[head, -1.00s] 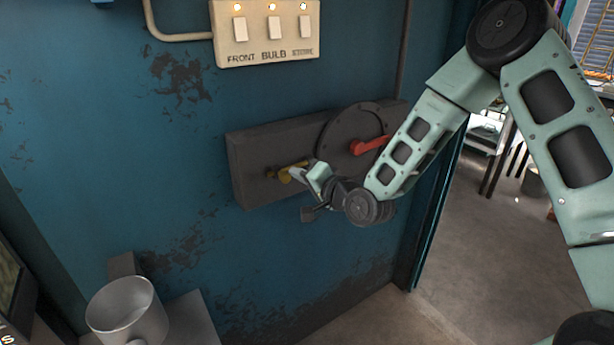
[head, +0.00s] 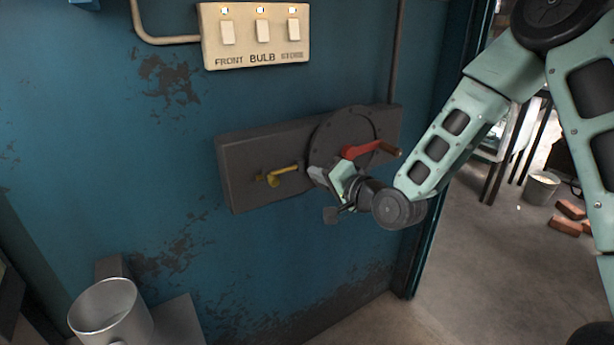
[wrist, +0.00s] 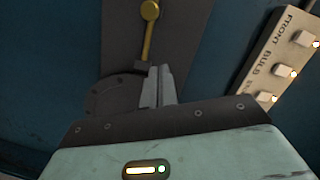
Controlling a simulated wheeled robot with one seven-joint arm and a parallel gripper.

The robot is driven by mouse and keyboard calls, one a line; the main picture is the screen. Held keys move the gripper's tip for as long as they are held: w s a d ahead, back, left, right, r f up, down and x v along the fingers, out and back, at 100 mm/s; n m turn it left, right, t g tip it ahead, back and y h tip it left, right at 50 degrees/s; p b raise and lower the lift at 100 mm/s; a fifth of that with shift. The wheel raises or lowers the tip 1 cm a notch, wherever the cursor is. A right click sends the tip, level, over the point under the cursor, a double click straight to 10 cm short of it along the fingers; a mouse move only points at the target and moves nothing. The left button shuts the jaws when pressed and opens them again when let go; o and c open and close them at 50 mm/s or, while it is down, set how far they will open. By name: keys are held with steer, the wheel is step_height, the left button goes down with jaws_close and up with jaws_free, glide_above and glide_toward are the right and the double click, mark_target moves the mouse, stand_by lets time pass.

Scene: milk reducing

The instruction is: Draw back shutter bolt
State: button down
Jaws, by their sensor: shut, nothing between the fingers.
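The yellow shutter bolt (head: 283,173) lies across a dark plate (head: 240,182) on the blue wall, its knob at the left end. In the wrist view the bolt (wrist: 149,36) runs up from just beyond my fingertips to its round knob. My gripper (head: 314,172) is shut and empty, at the right end of the bolt in the head view. In the wrist view my gripper (wrist: 160,70) shows its fingers together near a small dark block on the bolt's line. I cannot tell whether they touch it. The bolt's right end is partly hidden.
A red crank (head: 362,150) on a round dark disc (head: 335,128) sits just above my gripper. A switch panel (head: 255,52) is higher on the wall. A metal cup (head: 108,312) stands lower left. The doorway at right shows a bucket (head: 541,188) and bricks (head: 568,218).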

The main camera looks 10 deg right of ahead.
steer(key=v, duration=0.4)
steer(key=shift+b, duration=0.4)
steer(key=s+a+f+n+g+h, duration=0.2)
steer(key=s+a+f+n+g, duration=0.2)
steer(key=s+a+n+g, duration=0.6)
steer(key=s+d+r+n+g+h, duration=0.1)
steer(key=s+d+n+g+h, duration=0.1)
steer(key=s, duration=0.9)
steer(key=s+d+r+n+g+h, duration=0.2)
steer(key=s+n+g+h, duration=0.1)
steer(key=s, duration=0.8)
steer(key=shift+s+d, duration=0.2)
steer(key=shift+s, duration=0.2)
